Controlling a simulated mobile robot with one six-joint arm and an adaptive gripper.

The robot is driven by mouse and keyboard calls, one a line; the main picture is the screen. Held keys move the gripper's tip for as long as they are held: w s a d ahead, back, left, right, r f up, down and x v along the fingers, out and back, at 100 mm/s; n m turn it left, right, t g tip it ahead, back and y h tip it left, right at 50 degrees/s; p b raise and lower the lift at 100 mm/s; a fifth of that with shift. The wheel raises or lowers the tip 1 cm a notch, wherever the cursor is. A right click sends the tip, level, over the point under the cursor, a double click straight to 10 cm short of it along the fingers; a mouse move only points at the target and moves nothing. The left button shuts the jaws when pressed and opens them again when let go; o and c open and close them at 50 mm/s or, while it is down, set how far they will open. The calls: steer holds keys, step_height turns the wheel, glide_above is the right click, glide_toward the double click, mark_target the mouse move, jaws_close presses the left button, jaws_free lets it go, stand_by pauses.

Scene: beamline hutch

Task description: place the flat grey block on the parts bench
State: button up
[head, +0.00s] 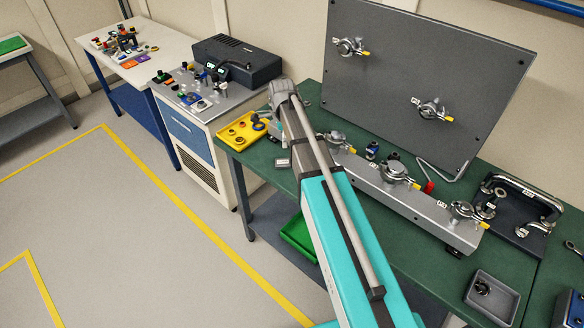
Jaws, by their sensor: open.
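A small, flat grey block (282,162) lies on the green-topped bench (257,158), near its left front edge and beside the yellow tray. It looks like the task's block, but it is small in this view. Nothing labels the parts bench, and I cannot tell which bench it is. My arm crosses the middle of the picture. My gripper (284,138) is mostly hidden by the arm, with a small pale part showing above the grey block. It is open and apart from the block.
A yellow tray (233,141) holds small rings. A long grey rail (425,212) with clamps and an upright grey panel (420,60) occupy the green bench. A grey bin (508,296) stands front right. A cabinet (200,135) and a pale bench (160,45) with parts stand left. Floor at left is clear.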

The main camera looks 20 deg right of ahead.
steer(key=s+a+n, duration=0.1)
steer(key=s+n, duration=1.8)
steer(key=s, duration=0.2)
steer(key=shift+s, duration=0.25)
steer(key=shift+f, duration=0.1)
